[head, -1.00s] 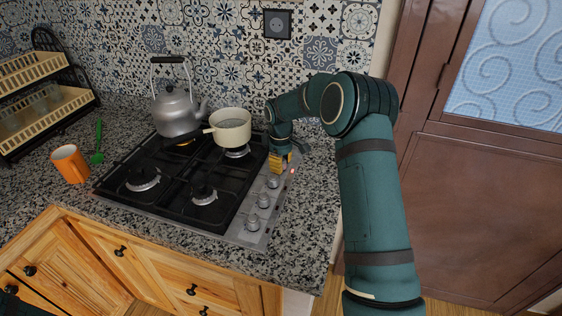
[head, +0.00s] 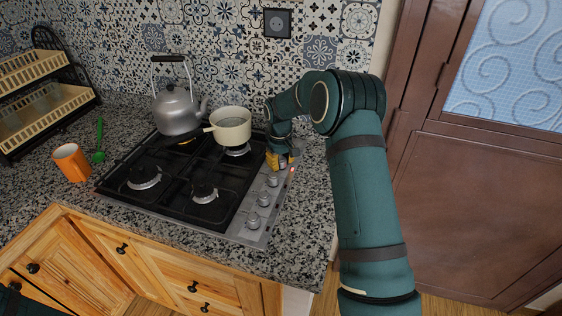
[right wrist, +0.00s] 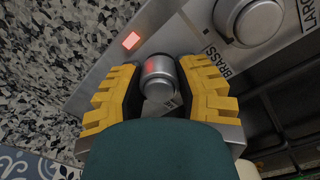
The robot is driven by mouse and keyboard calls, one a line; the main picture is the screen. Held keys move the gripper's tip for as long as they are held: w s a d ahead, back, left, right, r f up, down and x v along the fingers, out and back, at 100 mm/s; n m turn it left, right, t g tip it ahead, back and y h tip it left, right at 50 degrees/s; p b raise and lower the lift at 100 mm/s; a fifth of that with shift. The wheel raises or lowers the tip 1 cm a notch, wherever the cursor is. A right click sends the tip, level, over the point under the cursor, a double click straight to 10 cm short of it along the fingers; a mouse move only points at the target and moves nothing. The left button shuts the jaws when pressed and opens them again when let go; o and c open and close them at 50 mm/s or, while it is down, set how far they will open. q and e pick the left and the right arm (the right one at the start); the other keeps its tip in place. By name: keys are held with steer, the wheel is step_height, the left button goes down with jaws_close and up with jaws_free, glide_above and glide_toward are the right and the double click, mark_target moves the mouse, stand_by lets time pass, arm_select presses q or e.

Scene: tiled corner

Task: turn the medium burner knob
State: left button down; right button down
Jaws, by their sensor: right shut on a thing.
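A row of silver knobs runs along the right side of the gas hob (head: 236,232). My right gripper (head: 278,160) is at the far end of this row, its yellow fingers down on the farthest knob. In the right wrist view, the fingers (right wrist: 160,95) are shut on this small round knob (right wrist: 159,72), one on each side. I cannot read a label for the held knob. Another, larger-looking knob (right wrist: 250,20) lies beside it, with printed words near it. My left gripper is not in view.
A red light (right wrist: 130,40) glows near the held knob. A cream saucepan (head: 231,126) and a grey kettle (head: 178,108) stand on the back burners. An orange mug (head: 71,163) and a green spoon (head: 99,140) are on the counter left. Three nearer knobs (head: 263,199) are free.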

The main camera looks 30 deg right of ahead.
mark_target(280, 159)
steer(key=shift+f, duration=0.1)
steer(key=c, duration=0.6)
jaws_free()
steer(key=shift+o, duration=0.2)
step_height(280, 159, up, 12)
steer(key=shift+a, duration=0.2)
